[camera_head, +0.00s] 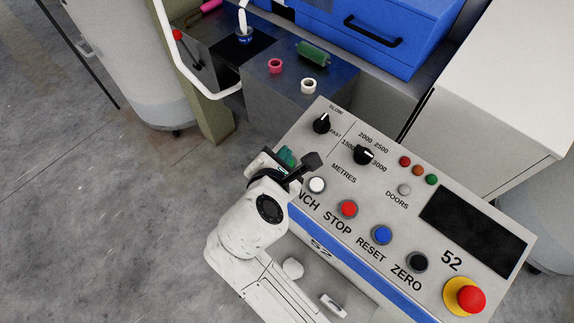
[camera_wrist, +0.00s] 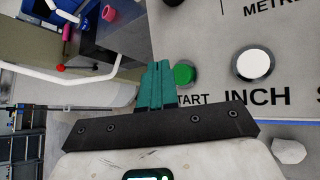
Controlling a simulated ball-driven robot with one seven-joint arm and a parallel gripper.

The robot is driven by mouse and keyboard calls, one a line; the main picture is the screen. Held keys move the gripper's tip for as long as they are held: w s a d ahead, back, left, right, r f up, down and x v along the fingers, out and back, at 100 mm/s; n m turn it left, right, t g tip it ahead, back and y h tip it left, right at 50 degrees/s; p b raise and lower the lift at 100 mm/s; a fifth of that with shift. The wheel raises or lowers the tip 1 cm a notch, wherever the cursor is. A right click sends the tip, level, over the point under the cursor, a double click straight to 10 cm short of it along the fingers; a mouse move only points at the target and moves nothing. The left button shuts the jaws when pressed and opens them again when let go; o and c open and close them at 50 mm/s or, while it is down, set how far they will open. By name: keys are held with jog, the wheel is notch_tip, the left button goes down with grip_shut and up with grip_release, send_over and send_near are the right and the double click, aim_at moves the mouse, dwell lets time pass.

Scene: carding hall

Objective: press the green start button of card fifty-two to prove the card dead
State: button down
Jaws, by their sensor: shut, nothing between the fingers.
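The slanted grey control panel (camera_head: 300,128) carries the number 52. The green start button (camera_wrist: 184,73) shows in the wrist view, above the word START; in the head view my arm hides it. My gripper (camera_head: 287,157) is at the panel's left end. Its teal fingers (camera_wrist: 159,68) are shut with nothing between them. In the wrist view the fingertips lie just left of the green button and beside its rim. I cannot tell whether they touch the panel or the button's edge.
A white inch button (camera_head: 317,185), red stop button (camera_head: 348,208), blue reset button (camera_head: 382,235) and black zero button (camera_head: 417,261) run rightward. A red emergency stop (camera_head: 470,298) sits at the near right corner. A metal bench (camera_head: 290,92) with bobbins stands behind. A white rail (camera_head: 176,55) curves at left.

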jog(key=shift+w+d+f, duration=0.15)
jog(key=shift+f, duration=0.5)
jog(key=shift+w+d+f, duration=0.15)
jog(key=shift+f, duration=0.75)
dwell(2.2)
jog(key=shift+r, duration=0.15)
jog(key=shift+r+p, duration=0.75)
jog(key=shift+p, duration=0.4)
jog(key=r+p, duration=0.1)
jog(key=p, duration=0.1)
jog(key=s+r+p, duration=0.1)
jog(key=r, duration=0.1)
jog(key=a+r+p, duration=0.1)
jog(key=p, duration=0.1)
jog(key=shift+s+r+p, duration=0.15)
jog(key=shift+r+p, duration=0.2)
jog(key=shift+r, duration=0.05)
dwell(0.5)
